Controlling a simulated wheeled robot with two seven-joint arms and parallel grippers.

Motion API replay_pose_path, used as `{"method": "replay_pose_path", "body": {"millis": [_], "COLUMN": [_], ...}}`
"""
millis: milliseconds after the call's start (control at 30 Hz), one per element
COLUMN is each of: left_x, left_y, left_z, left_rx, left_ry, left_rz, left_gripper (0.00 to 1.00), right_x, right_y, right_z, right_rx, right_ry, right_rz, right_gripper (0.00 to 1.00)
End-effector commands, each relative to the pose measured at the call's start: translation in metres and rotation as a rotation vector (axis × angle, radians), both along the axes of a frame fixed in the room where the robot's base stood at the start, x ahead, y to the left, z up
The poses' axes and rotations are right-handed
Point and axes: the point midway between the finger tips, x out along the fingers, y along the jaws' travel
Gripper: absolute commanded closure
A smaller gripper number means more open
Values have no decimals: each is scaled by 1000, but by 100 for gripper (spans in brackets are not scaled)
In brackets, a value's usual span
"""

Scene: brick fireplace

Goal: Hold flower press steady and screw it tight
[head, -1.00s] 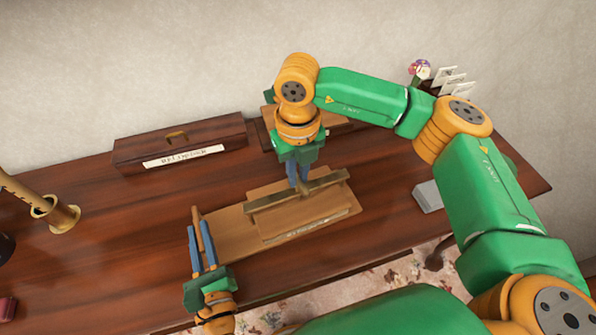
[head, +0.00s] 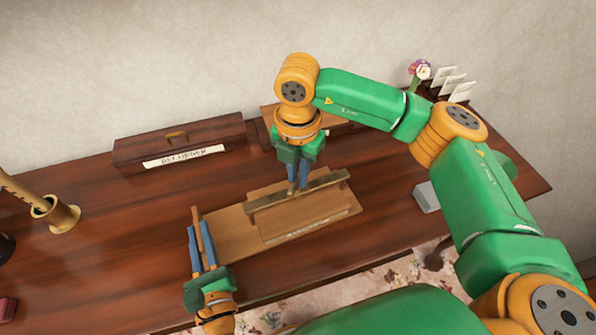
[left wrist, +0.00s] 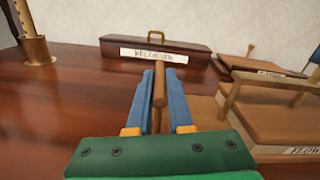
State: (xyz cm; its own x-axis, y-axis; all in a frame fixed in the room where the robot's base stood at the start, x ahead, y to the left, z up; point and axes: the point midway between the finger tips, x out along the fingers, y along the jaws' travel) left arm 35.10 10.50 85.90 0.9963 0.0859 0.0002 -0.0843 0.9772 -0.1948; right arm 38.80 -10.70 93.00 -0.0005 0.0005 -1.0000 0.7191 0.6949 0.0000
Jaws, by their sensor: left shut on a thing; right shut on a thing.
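The flower press (head: 225,238) is a flat wooden base with a thicker block (head: 318,218) on top and a long bar (head: 328,184) across it. It lies on the desk; the left wrist view shows part of it at the right edge (left wrist: 275,125). My left gripper (head: 202,238) is shut on the wooden handle (head: 196,215) at the base's left end; the handle stands between the blue fingers (left wrist: 160,85). My right gripper (head: 298,186) comes from above and is shut at the bar's middle. Its fingers hide what they grip there.
A dark lidded box (head: 180,144) with a label stands behind the press. A brass holder (head: 55,213) is at the left, a grey block (head: 426,196) at the right. Cards (head: 452,84) and flowers (head: 420,70) stand at the back right.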

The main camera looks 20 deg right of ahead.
Motion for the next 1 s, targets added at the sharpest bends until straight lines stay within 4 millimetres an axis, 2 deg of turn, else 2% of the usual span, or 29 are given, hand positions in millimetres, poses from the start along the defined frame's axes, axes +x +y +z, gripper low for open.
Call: {"method": "replay_pose_path", "body": {"millis": [500,1000], "left_x": [0,0], "left_y": [0,0], "left_z": [-1,-1], "left_rx": [0,0], "left_ry": [3,3], "left_rz": [-1,-1], "left_gripper": [100,100], "right_x": [0,0], "right_y": [0,0], "right_z": [1,0], "right_rx": [0,0], "right_ry": [-2,0], "right_rz": [-401,-534], "right_gripper": [100,100]}}
